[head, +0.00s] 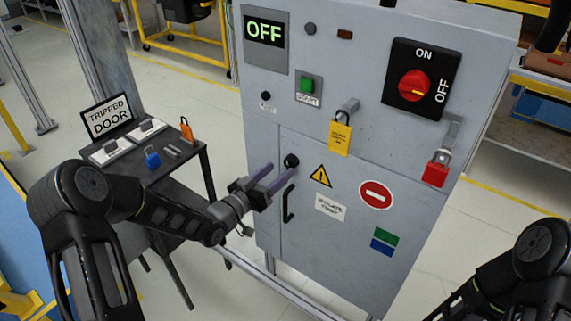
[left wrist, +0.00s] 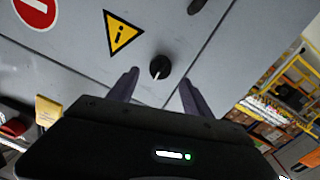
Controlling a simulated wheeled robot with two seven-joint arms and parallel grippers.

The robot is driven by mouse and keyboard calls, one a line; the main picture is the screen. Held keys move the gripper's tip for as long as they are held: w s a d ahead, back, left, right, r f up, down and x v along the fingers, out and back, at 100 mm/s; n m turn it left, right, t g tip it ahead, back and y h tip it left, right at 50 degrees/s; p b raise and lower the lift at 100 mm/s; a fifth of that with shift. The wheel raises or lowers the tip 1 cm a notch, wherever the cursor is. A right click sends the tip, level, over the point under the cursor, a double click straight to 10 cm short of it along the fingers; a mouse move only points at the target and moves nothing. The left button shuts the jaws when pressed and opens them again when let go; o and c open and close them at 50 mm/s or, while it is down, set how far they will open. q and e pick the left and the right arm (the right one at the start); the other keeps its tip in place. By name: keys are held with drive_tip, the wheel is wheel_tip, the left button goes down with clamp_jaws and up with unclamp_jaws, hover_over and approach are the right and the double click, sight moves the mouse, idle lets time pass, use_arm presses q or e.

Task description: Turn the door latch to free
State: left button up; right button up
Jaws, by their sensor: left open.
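The door latch (head: 291,161) is a small round black knob on the grey cabinet door (head: 330,240), above a black pull handle (head: 288,204). In the left wrist view the latch (left wrist: 160,67) shows a pale pointer line near its lower edge. My left gripper (head: 275,174) is open in front of the cabinet, with its purple-grey fingers pointing toward the latch. In the left wrist view the latch appears between and just beyond the two fingertips (left wrist: 158,84). I see no contact between fingers and latch. My right gripper is out of view; only its arm shows at lower right.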

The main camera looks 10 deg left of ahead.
sight(288, 163)
use_arm(q)
drive_tip(key=x, duration=0.4)
drive_tip(key=shift+w+d, duration=0.1)
drive_tip(key=shift+w, duration=0.1)
drive_tip(key=shift+c, duration=0.5)
clamp_jaws()
